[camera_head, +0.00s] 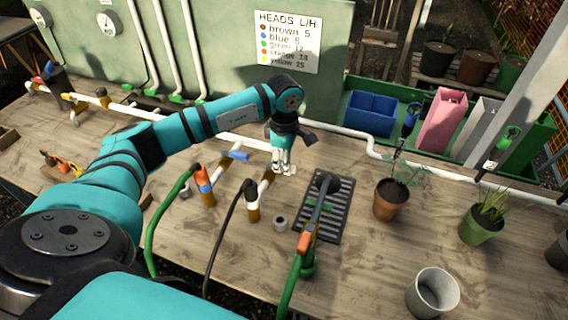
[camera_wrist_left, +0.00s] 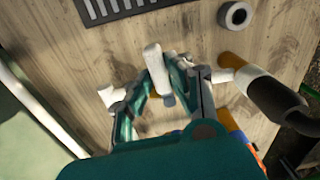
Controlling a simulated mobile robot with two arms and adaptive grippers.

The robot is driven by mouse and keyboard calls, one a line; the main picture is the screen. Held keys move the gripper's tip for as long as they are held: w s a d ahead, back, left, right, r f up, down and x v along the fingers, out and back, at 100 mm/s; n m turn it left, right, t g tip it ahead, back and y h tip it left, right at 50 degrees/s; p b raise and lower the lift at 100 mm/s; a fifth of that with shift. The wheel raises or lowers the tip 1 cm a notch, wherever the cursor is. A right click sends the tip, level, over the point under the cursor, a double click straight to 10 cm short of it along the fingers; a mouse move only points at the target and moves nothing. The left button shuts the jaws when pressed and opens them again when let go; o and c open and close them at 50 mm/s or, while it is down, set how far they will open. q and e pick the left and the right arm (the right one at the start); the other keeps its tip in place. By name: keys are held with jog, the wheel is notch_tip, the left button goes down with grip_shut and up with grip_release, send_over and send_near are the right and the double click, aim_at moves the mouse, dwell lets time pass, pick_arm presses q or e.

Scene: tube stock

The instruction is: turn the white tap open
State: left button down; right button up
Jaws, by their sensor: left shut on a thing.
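The white tap's lever (camera_wrist_left: 156,70) shows in the left wrist view as a pale rounded bar between the two fingers. My left gripper (camera_head: 283,170) is shut on it, above the bench just left of the dark drain grate. In the head view the fingers hide most of the lever. In the left wrist view my left gripper (camera_wrist_left: 160,98) comes from below. My right gripper is in neither view.
A blue-handled tap (camera_head: 239,156) stands left of the gripper. A hose wand with an orange grip (camera_head: 304,243) lies across the drain grate (camera_head: 333,215). A grey ring (camera_head: 280,223) sits on the bench. A terracotta pot (camera_head: 388,203) stands right. A heads sign (camera_head: 288,41) hangs behind.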

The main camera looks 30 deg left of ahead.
pick_arm(q)
jog(key=shift+w+a+n+b, duration=0.5)
jog(key=shift+a+n+b, duration=0.35)
jog(key=shift+n, duration=2)
jog(key=shift+w+a+n+b, duration=0.45)
jog(key=shift+a+n+b, duration=0.35)
jog(key=shift+n, duration=2.1)
jog(key=shift+w+a+n+b, duration=0.5)
jog(key=shift+a+n+b, duration=0.35)
jog(key=shift+n, duration=2)
jog(key=shift+a+r, duration=0.1)
jog(key=c, duration=1.2)
grip_release()
jog(key=shift+c, duration=0.2)
notch_tip(320, 180, up, 12)
